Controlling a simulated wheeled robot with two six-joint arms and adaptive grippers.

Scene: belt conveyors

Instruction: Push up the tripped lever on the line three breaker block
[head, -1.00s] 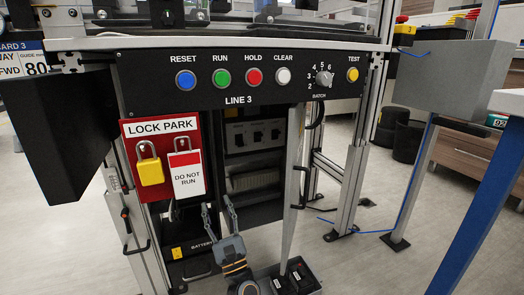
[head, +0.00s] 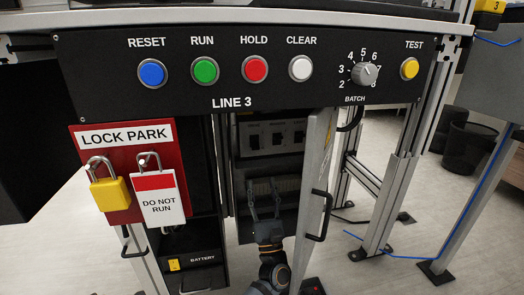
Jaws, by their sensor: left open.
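The line three breaker block (head: 274,153) is a grey panel with a row of small dark levers, inside the open cabinet under the LINE 3 panel. One lever (head: 277,139) sits in the middle of the row; the levers are too dark and small to tell which is tripped. My left gripper (head: 264,184) comes up from the bottom of the view, its two thin fingers spread and empty. In the picture its fingertips are below the breaker block, in front of a grey ribbed part (head: 287,184). No contact with a lever shows. My right gripper is not in view.
The open cabinet door (head: 316,165), with a black handle (head: 320,216), stands just right of my gripper. The LINE 3 button panel (head: 330,90) overhangs above. The red lock park board (head: 170,133) with a yellow padlock (head: 110,194) and a tag (head: 161,205) is left.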

